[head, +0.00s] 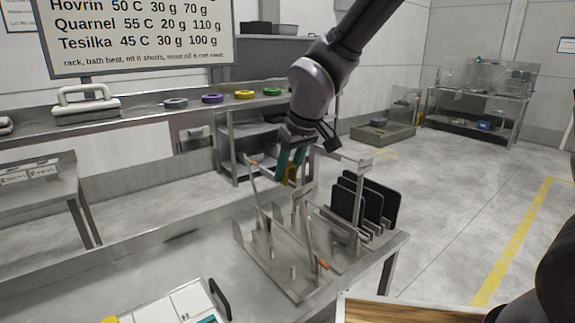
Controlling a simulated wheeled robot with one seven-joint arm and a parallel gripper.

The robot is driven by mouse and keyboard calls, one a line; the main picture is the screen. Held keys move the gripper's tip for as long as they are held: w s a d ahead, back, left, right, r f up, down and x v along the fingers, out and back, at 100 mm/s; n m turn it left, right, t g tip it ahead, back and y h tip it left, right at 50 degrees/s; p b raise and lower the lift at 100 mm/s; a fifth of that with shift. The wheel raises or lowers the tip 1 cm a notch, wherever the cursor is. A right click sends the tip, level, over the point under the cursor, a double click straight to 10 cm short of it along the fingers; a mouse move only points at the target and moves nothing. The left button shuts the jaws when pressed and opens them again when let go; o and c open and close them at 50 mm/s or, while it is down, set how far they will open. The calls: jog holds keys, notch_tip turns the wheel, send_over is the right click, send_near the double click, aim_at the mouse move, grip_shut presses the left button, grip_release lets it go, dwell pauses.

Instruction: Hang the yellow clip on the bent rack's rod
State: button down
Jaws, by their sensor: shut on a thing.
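My gripper (291,170) points down over the far side of the metal rack fixtures on the table. Teal finger parts show, shut on a small yellow piece, which I take to be the yellow clip (291,174). The clip is mostly hidden by the fingers and rack parts. The bent rack (266,268) has a flat metal base, leaning posts and orange-tipped ends. The clip appears behind or above the rack's upper part; I cannot tell whether it touches the rod.
A second rack (357,205) with an upright post and several black plates (381,202) stands close on the right. A white tray (178,308) lies at the front of the metal table (165,270). Coloured rings, including a yellow one (244,94), lie on the back shelf.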

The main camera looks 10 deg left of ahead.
aim_at(288, 183)
jog(key=shift+f, duration=1.45)
jog(key=shift+f, duration=0.4)
jog(key=shift+c, duration=2.1)
grip_release()
jog(key=shift+r, duration=0.1)
